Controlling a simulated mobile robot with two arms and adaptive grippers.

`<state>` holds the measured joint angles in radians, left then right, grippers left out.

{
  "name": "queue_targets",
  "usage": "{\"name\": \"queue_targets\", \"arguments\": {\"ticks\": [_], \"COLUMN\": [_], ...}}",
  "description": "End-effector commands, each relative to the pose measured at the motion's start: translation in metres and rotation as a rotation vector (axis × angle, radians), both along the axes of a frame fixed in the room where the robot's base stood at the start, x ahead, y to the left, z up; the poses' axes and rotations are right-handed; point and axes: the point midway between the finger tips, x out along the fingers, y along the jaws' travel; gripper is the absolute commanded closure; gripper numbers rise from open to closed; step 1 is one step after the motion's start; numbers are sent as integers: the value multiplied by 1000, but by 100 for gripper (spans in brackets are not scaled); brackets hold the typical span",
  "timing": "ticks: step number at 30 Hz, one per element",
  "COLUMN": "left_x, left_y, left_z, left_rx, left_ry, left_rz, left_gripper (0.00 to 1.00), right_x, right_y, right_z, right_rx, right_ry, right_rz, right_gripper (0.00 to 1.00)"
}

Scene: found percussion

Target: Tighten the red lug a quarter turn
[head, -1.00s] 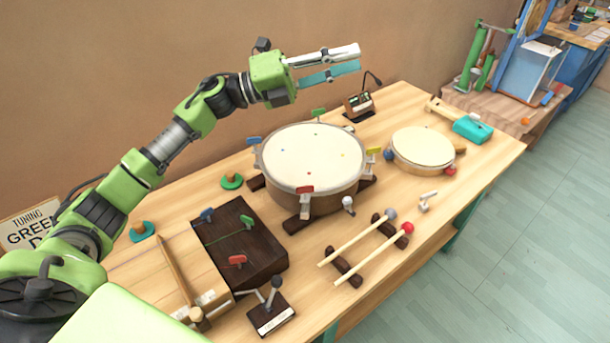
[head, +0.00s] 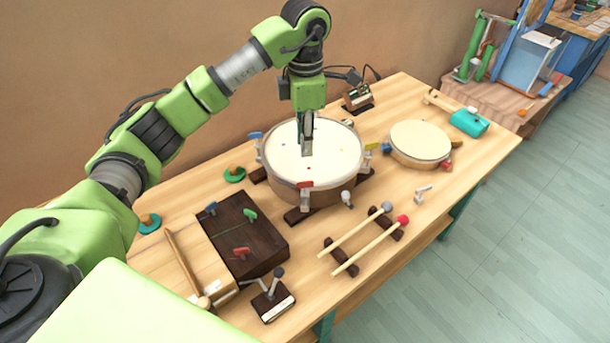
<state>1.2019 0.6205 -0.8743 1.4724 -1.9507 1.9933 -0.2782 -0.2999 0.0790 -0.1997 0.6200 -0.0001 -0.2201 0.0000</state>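The round drum (head: 283,164) has a white head and stands on dark wooden blocks on the table. The red lug (head: 305,186) is on the drum's near rim, its flat red key on top of a metal post. My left gripper (head: 307,153) points straight down over the drumhead, behind the red lug in the picture and apart from it. Its fingers overlap from this angle, so I cannot tell whether they are open, and nothing shows in them. The blue lug (head: 255,136) and yellow lug (head: 371,148) are on the left and right rim. My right gripper is out of view.
A dark box (head: 252,225) with blue, green and red keys stands left of the drum. Two mallets (head: 362,240) lie on a rack in front. A smaller drum (head: 421,141) stands to the right. A small stand (head: 271,302) is near the front edge.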

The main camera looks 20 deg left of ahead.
Motion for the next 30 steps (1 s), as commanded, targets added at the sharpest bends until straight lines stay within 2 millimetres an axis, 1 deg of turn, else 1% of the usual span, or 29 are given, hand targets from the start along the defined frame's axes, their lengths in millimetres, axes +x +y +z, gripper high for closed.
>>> {"name": "queue_targets", "arguments": {"ticks": [12, 15, 18, 21, 24, 30], "left_x": [-2, -2, -1, -1, 0, 0], "left_y": [-1, -1, -1, -1, -1, -1], "left_z": [-84, -101, -113, -121, -125, -125], "left_rx": [-6, -5, -5, -6, -5, -5], "left_ry": [6, 4, 2, 1, 0, -1], "left_rz": [0, -1, 0, -1, -1, -1], "left_gripper": [79, 79, 79, 79, 79, 79], "right_x": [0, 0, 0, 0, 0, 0], "right_y": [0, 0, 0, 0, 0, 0], "right_z": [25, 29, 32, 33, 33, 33], "right_rx": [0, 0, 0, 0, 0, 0], "right_ry": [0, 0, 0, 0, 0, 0], "right_rz": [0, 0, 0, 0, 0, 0], "right_gripper": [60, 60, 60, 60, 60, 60]}}
